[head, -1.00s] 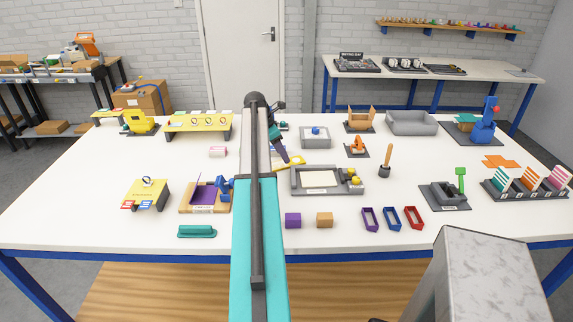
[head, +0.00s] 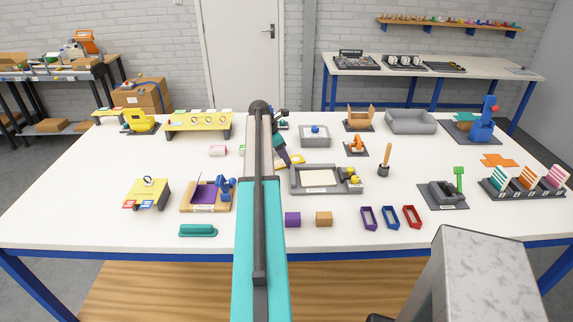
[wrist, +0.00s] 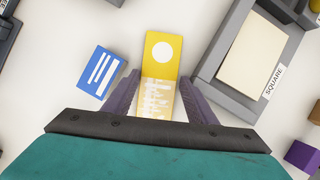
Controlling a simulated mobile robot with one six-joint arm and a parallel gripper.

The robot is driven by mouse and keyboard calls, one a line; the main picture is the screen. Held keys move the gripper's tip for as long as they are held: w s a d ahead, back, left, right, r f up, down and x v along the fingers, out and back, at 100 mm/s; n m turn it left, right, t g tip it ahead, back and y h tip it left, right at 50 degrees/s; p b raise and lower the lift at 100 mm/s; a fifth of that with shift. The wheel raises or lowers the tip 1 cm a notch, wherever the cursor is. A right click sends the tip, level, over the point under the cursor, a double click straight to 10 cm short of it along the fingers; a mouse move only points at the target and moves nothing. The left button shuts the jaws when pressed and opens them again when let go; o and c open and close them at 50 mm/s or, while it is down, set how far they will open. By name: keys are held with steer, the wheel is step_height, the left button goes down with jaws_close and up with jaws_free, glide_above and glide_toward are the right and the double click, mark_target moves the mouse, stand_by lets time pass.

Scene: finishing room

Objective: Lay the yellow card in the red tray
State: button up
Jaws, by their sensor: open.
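The yellow card (wrist: 161,62), with a white circle and white print, lies on the table in the wrist view. My gripper (wrist: 160,82) is open, with one purple-grey finger on each side of the card's near half; I cannot tell whether either touches it. In the head view the card (head: 297,159) shows partly beside my gripper (head: 284,161), just behind the grey square tray. The small red tray (head: 413,217) is near the front of the table, at the right end of a row of three trays.
A blue card (wrist: 97,72) lies just left of my gripper. The grey tray labelled SQUARE (wrist: 223,48), holding a cream sheet, is close on the right. Purple (head: 293,219) and tan (head: 324,219) blocks and purple and blue trays stand along the front.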

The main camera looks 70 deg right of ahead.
steer(key=c, duration=0.8)
steer(key=shift+r, duration=0.1)
step_height(320, 180, up, 10)
steer(key=b, duration=0.2)
steer(key=shift+b, duration=0.35)
stand_by(0.4)
